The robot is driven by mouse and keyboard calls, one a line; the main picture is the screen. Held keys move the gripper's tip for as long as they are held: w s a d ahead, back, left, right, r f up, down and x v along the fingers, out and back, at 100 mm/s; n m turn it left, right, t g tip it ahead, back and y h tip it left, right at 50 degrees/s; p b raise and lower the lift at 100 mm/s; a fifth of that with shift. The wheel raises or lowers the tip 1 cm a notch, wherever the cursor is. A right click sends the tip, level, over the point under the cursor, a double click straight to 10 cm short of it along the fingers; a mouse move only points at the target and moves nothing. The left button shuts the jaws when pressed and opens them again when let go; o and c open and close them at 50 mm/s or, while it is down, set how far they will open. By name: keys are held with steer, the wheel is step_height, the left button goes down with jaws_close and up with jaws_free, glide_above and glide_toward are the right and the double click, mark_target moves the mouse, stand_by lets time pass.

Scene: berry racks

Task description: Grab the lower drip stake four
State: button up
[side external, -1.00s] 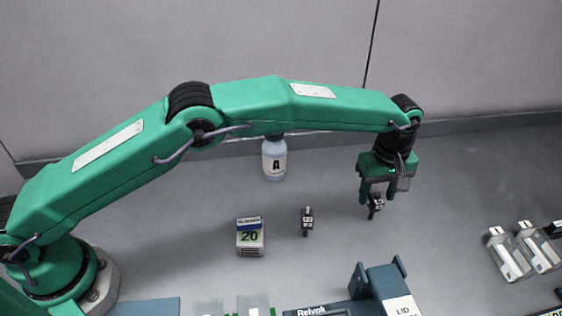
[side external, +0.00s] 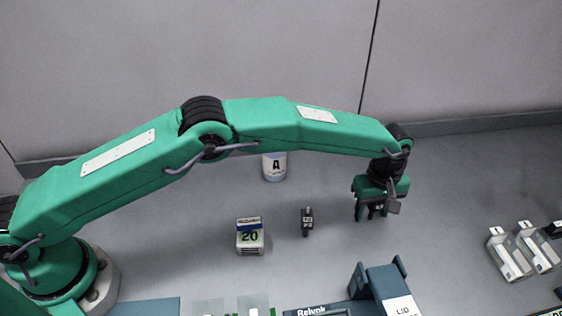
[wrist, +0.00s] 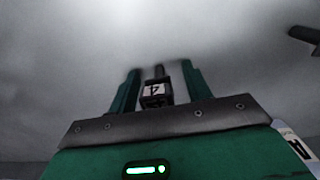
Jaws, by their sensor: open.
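The drip stake four is a small dark piece with a white label marked 4 (wrist: 155,92). In the wrist view it lies between the two green fingers of my gripper (wrist: 160,88), with a gap on each side. In the side view my gripper (side external: 370,212) is open and low over the table, its fingers around the stake, which is mostly hidden there. A second dark stake with a pale label (side external: 307,221) stands to the left, apart from my gripper; its marking is too small to read.
A white box marked 20 (side external: 250,237) and a bottle marked A (side external: 274,167) stand to the left. A blue holder with a lid label (side external: 385,288) is in front. White narrow trays (side external: 508,256) stand at the right. The table between is clear.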

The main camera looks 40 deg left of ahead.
stand_by(0.4)
steer(key=c, duration=1)
steer(key=shift+r, duration=0.15)
steer(key=shift+c, duration=0.2)
steer(key=shift+r, duration=0.6)
step_height(320, 180, up, 3)
steer(key=shift+f, duration=0.1)
steer(key=s+d+r, duration=0.4)
steer(key=s+r, duration=0.2)
steer(key=s, duration=0.4)
steer(key=shift+s+d+r, duration=0.25)
steer(key=shift+s+r, duration=0.15)
